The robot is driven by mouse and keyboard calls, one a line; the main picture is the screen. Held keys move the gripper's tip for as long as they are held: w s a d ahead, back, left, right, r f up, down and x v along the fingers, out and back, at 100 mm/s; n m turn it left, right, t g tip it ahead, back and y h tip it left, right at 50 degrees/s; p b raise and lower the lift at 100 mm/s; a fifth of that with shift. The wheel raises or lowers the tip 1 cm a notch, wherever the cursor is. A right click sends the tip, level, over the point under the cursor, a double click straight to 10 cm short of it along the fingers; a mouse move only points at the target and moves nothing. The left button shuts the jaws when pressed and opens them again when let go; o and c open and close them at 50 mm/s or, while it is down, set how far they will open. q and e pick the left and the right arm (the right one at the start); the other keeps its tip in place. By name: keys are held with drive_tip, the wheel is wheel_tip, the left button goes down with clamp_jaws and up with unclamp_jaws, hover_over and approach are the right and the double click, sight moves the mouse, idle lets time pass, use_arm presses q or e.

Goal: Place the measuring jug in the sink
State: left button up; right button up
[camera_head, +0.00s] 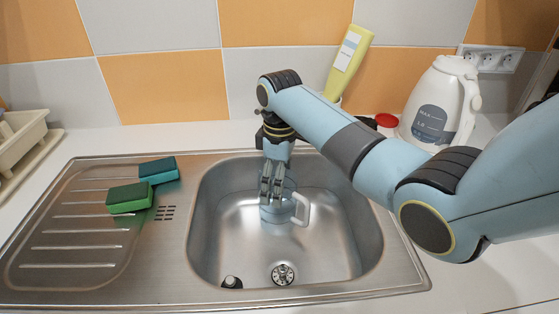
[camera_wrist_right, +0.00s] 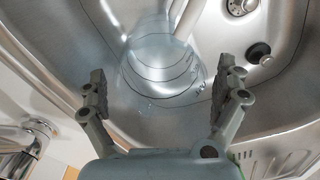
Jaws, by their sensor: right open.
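The measuring jug (camera_head: 275,213) is clear, with a pale handle (camera_head: 301,208). It is inside the steel sink (camera_head: 225,246), near the back wall of the basin. In the right wrist view the jug (camera_wrist_right: 158,72) shows marking lines around its wall. My right gripper (camera_head: 271,186) reaches down into the basin at the jug, partly hiding it in the head view. In the right wrist view its fingers (camera_wrist_right: 160,90) are spread wide, with the jug between and beyond the tips and a gap on each side. My left gripper is not in view.
A green sponge (camera_head: 130,198) and a teal sponge (camera_head: 159,170) lie on the drainboard (camera_head: 75,243). A drain (camera_head: 283,274) and a small dark plug (camera_head: 232,282) are in the basin. A white kettle (camera_head: 436,105) and yellow bottle (camera_head: 348,63) stand behind.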

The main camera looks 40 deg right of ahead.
wheel_tip(320, 180, up, 11)
drive_tip(key=shift+f, duration=0.2)
idle(0.6)
